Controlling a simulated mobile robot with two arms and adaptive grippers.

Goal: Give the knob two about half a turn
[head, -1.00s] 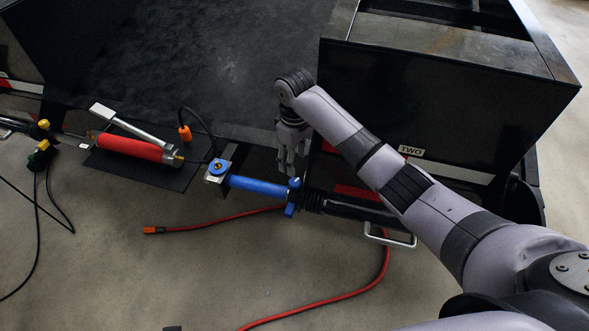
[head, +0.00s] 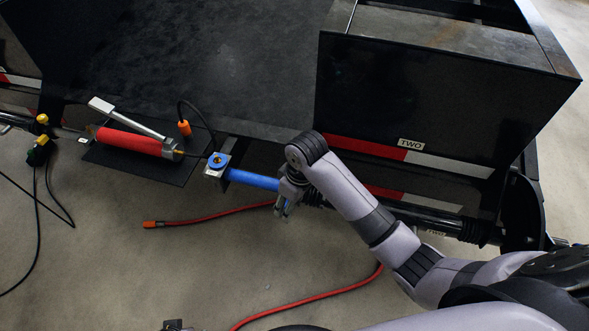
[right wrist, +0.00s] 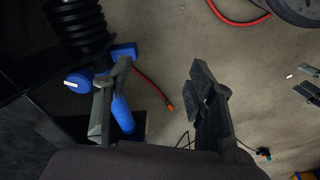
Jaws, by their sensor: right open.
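A blue knob (right wrist: 77,83) with a pale mark on its round end shows in the right wrist view, beside the black bellows (right wrist: 78,25). A second blue end (right wrist: 124,50) shows behind my left-hand finger there. My right gripper (right wrist: 160,72) is open, its fingers wide apart; one finger overlaps the knob's blue parts, and I cannot tell whether it touches. In the head view my right gripper (head: 284,208) hangs at the right end of the blue cylinder (head: 252,180) and mostly hides the knob. A small dark piece at the head view's bottom edge may be my left gripper (head: 174,326).
The trailer frame's black panel, with a TWO label (head: 411,144), rises behind my right arm. A red hose (head: 300,301) lies on the floor. A red hand pump (head: 130,141) and a grey block with a blue ring (head: 217,161) are to the left.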

